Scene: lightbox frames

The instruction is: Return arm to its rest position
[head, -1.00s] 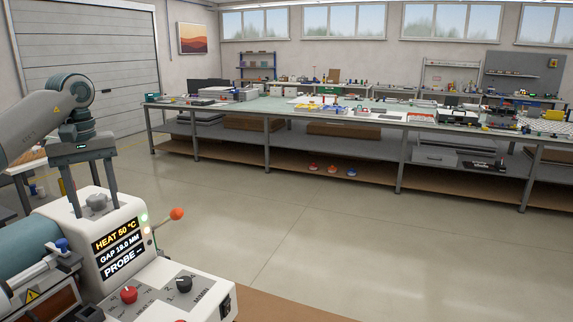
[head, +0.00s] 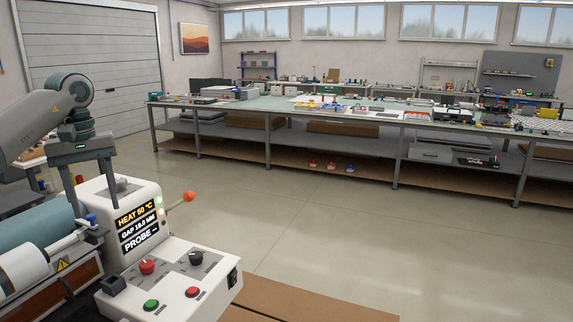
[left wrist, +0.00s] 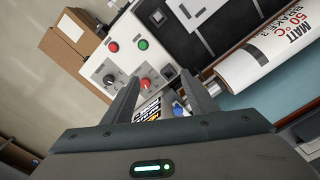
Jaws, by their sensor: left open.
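My left gripper (head: 95,208) hangs at the left of the head view, its two fingers pointing down and apart with nothing visible between them. It is beside the top of a white control box (head: 172,215) that reads HEAT 50 °C, GAP and PROBE. In the left wrist view the open fingers (left wrist: 160,77) point towards the machine, with the display partly hidden between them. A white roll (head: 22,268) and a teal roller (head: 38,228) lie to the left of the box. My right gripper does not show.
The control panel carries a red knob (head: 147,267), a black knob (head: 196,257), a green button (head: 151,305) and a red button (head: 193,292). An orange-tipped lever (head: 189,197) sticks out. A long workbench (head: 270,104) stands beyond clear floor (head: 330,225). Brown boards (head: 300,300) lie at the front.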

